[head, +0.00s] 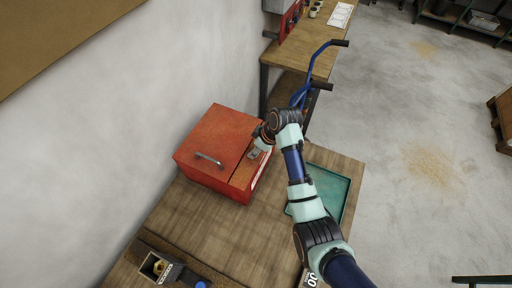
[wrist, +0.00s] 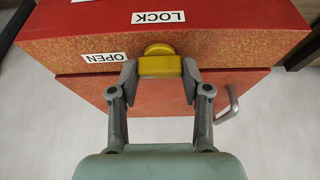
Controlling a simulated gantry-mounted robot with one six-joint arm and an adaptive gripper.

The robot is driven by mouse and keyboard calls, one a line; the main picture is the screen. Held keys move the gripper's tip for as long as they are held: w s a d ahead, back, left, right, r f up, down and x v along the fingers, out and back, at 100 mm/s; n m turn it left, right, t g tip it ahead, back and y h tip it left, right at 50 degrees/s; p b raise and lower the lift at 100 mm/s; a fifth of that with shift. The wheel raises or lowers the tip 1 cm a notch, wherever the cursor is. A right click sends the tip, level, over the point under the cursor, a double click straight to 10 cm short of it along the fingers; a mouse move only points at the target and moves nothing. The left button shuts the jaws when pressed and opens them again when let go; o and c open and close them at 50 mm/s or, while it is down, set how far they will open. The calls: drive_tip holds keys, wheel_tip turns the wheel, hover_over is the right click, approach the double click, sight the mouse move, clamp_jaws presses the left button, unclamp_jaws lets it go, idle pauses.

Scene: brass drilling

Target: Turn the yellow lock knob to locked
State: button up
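The yellow lock knob (wrist: 160,65) is on the orange-speckled band of a red box (wrist: 100,18), in the wrist view. Its bar lies crosswise in the picture. An upside-down LOCK label (wrist: 158,17) is above the knob, and an upside-down OPEN label (wrist: 103,57) is to its left. My gripper (wrist: 160,75) has one finger at each end of the bar, and both fingertips appear to touch it. In the head view the red box (head: 215,135) sits on the wooden table, with my gripper (head: 257,152) at its right side. The knob is hidden there.
A metal handle (head: 209,159) sticks up from the box. A green tray (head: 330,185) lies right of the box, under my arm. A blue hand truck (head: 312,75) stands behind. A small dark open container (head: 158,268) is at the table's front.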

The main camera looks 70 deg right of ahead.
drive_tip(key=shift+c, duration=1)
drive_tip(key=shift+r+m+p, duration=0.15)
drive_tip(key=shift+m+p, duration=0.15)
drive_tip(key=shift+p, duration=0.2)
drive_tip(key=shift+a+r+m+h+p, duration=0.15)
drive_tip(key=shift+m+h+p, duration=0.25)
drive_tip(key=shift+m+p, duration=0.6)
drive_tip(key=m+g+h+p, duration=0.1)
drive_tip(key=m+p, duration=0.2)
drive_tip(key=shift+w, duration=0.1)
drive_tip(key=m+h+p, duration=0.1)
drive_tip(key=m+p, duration=0.1)
drive_tip(key=m, duration=0.1)
drive_tip(key=shift+g, duration=0.3)
drive_tip(key=m, duration=0.2)
drive_tip(key=m+g+h, duration=0.1)
drive_tip(key=m, duration=0.1)
drive_tip(key=shift+w+f+m+p, duration=0.2)
drive_tip(key=shift+m+p, duration=0.1)
drive_tip(key=shift+p, duration=0.1)
drive_tip(key=m+g+b, duration=0.1)
drive_tip(key=m+g, duration=0.1)
drive_tip(key=m, duration=0.2)
drive_tip(key=shift+m, duration=0.3)
